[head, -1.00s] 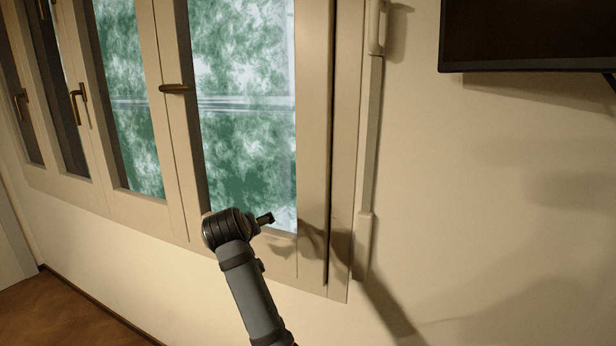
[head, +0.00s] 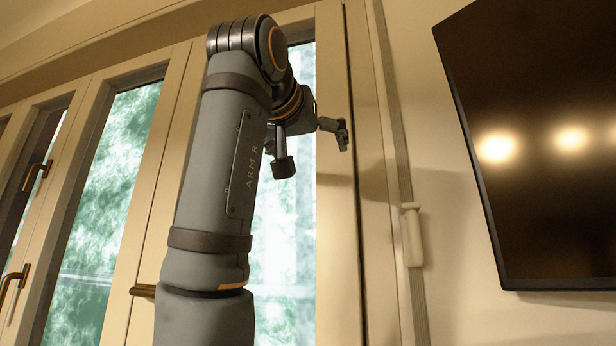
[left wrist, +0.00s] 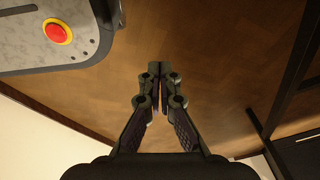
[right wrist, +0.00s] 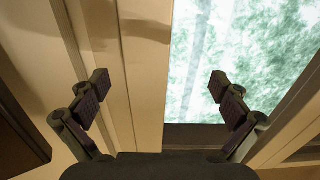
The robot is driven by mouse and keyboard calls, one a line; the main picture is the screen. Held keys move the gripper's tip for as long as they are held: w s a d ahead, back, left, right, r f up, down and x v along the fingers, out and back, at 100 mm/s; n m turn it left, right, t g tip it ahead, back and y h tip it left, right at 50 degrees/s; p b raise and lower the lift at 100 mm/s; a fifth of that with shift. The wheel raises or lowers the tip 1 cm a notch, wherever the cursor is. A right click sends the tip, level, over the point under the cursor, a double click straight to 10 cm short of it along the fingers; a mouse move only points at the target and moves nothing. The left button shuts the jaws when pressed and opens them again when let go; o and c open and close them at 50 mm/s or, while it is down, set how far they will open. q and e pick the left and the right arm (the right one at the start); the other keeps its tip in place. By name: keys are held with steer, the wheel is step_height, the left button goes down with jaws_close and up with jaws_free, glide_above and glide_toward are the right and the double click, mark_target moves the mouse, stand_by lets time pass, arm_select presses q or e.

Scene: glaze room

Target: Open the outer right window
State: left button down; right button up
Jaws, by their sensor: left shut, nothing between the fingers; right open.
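The outer right window is the rightmost light-framed sash; its glass (head: 285,240) is partly hidden behind my right arm. Its brass handle (head: 143,290) lies horizontal on the left stile, partly covered by the arm. My right gripper (head: 314,152) is open and empty, high in front of the sash near its right stile. In the right wrist view, the open fingers (right wrist: 158,88) face the frame (right wrist: 145,85), with bright glass (right wrist: 235,50) at right. I cannot tell whether the sash is ajar. My left gripper (left wrist: 158,82) is shut and empty above the floor.
Other windows with brass handles (head: 37,176) stand to the left. A blind strap with a pale grip (head: 412,235) hangs right of the frame. A dark wall screen (head: 540,150) sticks out at far right. The wooden floor (left wrist: 215,55) shows clear below my left gripper.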

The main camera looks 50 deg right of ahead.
mark_target(333, 167)
steer(key=s+d+r, duration=0.1)
steer(key=s+d, duration=0.1)
steer(key=s, duration=0.2)
arm_select(q)
steer(key=s+g, duration=0.1)
steer(key=s, duration=0.8)
arm_select(e)
steer(key=w+d, duration=0.1)
steer(key=w+d+p, duration=0.1)
steer(key=w+d, duration=0.3)
steer(key=shift+d+f, duration=0.15)
steer(key=shift+f, duration=0.15)
steer(key=shift+p+x, duration=0.4)
steer(key=shift+x, duration=0.7)
steer(key=shift+s+d, duration=0.2)
steer(key=shift+s, duration=0.2)
steer(key=shift+a, duration=0.1)
steer(key=shift+w, duration=0.3)
steer(key=shift+c, duration=2.3)
steer(key=shift+s, duration=0.1)
steer(key=c, duration=1)
steer(key=shift+c, duration=1.1)
arm_select(q)
steer(key=w, duration=0.1)
steer(key=w+r, duration=0.1)
steer(key=w, duration=0.1)
steer(key=shift+w+r, duration=0.35)
steer(key=shift+w, duration=0.05)
